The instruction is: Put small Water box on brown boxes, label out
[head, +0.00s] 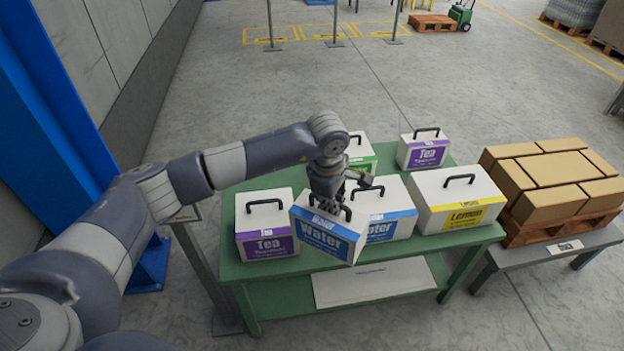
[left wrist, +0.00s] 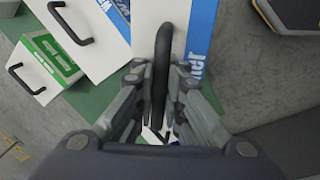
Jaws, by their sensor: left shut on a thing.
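My left gripper (head: 328,196) is shut on the black handle of a white Water box (head: 326,240) with a blue label. This box is turned and tilted relative to its neighbours, at the green table's front; I cannot tell whether it clears the tabletop. Its label faces the head camera. In the left wrist view the handle (left wrist: 162,65) runs between the fingers. A second Water box (head: 391,222) stands just right of it, partly hidden. The brown boxes (head: 542,168) lie packed on a wooden pallet at the right. My right gripper is not in view.
A Tea box (head: 265,225) stands left of the held box, a Lemon box (head: 459,200) to the right. A smaller Tea box (head: 424,151) and a green-label box (head: 361,155) stand behind. A gap separates the green table (head: 245,280) from the grey pallet table (head: 535,258).

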